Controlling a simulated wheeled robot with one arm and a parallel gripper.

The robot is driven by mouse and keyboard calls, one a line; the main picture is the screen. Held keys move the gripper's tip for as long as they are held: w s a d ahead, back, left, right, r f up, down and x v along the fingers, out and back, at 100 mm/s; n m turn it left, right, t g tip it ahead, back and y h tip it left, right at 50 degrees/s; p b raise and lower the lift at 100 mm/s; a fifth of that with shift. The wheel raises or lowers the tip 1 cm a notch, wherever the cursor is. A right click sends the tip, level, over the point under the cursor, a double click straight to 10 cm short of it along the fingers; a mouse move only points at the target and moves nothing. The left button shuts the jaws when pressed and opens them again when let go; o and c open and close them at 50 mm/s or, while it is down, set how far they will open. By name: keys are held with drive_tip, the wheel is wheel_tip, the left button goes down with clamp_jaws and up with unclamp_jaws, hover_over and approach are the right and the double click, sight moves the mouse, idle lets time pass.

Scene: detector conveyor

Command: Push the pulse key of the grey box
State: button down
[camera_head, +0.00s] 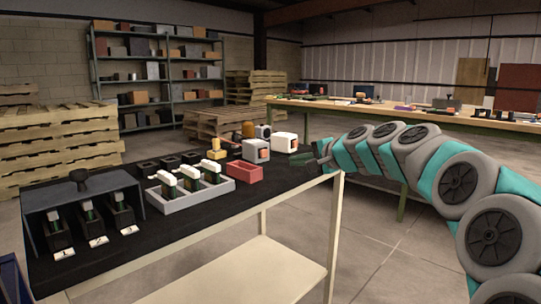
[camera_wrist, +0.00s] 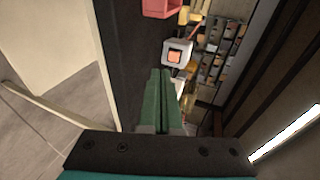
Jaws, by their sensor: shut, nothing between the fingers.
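The grey box (camera_head: 256,151) stands on the black table top behind the red tray, with a reddish square key on its front. A similar white box (camera_head: 284,142) with an orange-red key stands to its right. In the wrist view a pale box with an orange square key (camera_wrist: 176,55) lies just beyond my fingertips; I cannot tell which of the two it is. My gripper (camera_head: 318,152) is at the table's right end, right of both boxes and apart from them. Its green fingers (camera_wrist: 160,72) are together and empty.
A red tray (camera_head: 244,179) stands in front of the grey box. A grey tray (camera_head: 160,203) with several upright parts and a dark grey stand (camera_head: 50,193) are farther left. Yellow and amber pieces (camera_head: 215,155) stand near the grey box. The right front table top is clear.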

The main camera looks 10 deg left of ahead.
drive_tip(key=shift+w+d+r+m+t, duration=0.2)
drive_tip(key=shift+w+r, duration=0.1)
drive_tip(key=shift+w, duration=0.2)
drive_tip(key=shift+w+d+r+m+t, duration=0.15)
drive_tip(key=shift+w+r+m+t, duration=0.1)
drive_tip(key=shift+w, duration=0.25)
drive_tip(key=shift+a+f, duration=0.1)
drive_tip(key=p, duration=0.1)
approach(265, 155)
drive_tip(key=x, duration=0.5)
drive_tip(key=shift+w+f, duration=0.1)
drive_tip(key=shift+f, duration=0.05)
drive_tip(key=shift+w+a, duration=0.4)
drive_tip(key=shift+w, duration=0.1)
